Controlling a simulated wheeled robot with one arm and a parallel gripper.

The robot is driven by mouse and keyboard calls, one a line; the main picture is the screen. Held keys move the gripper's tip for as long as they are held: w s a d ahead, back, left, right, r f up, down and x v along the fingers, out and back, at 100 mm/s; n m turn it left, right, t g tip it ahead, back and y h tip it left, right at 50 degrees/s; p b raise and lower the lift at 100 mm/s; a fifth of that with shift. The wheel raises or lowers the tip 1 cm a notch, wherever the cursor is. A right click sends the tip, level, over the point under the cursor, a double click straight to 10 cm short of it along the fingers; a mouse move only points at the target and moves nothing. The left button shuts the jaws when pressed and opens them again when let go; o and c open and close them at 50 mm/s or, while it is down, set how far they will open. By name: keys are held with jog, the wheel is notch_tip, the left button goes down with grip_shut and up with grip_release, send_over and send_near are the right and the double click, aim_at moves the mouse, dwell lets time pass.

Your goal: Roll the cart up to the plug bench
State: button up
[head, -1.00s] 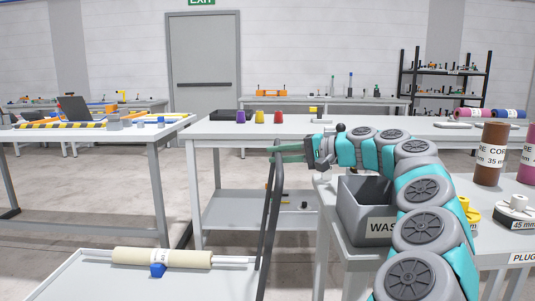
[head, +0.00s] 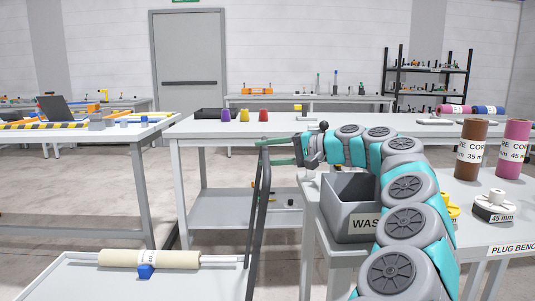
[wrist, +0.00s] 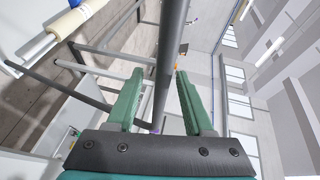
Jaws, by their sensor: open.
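The cart (head: 85,280) is a pale tray with a dark upright handle (head: 257,215), at the lower left of the head view. A cream roll on a rod lies on it. My gripper (head: 264,152) is at the top of the handle, with its green fingers apart. In the wrist view the dark handle bar (wrist: 168,60) runs between the open fingers; I cannot tell whether they touch it. The plug bench (head: 470,238) is at the right, its label partly cut off by the picture edge. The cart stands to the left of the bench, with floor between them.
Brown (head: 472,150) and pink (head: 514,150) cores stand there too. A long table (head: 230,128) is behind the handle, another table (head: 100,133) at the left. Floor shows between these tables.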

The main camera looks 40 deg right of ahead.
jog(key=v, duration=0.7)
jog(key=shift+s+d, duration=0.2)
jog(key=shift+s, duration=0.1)
jog(key=shift+r, duration=0.1)
dwell(0.3)
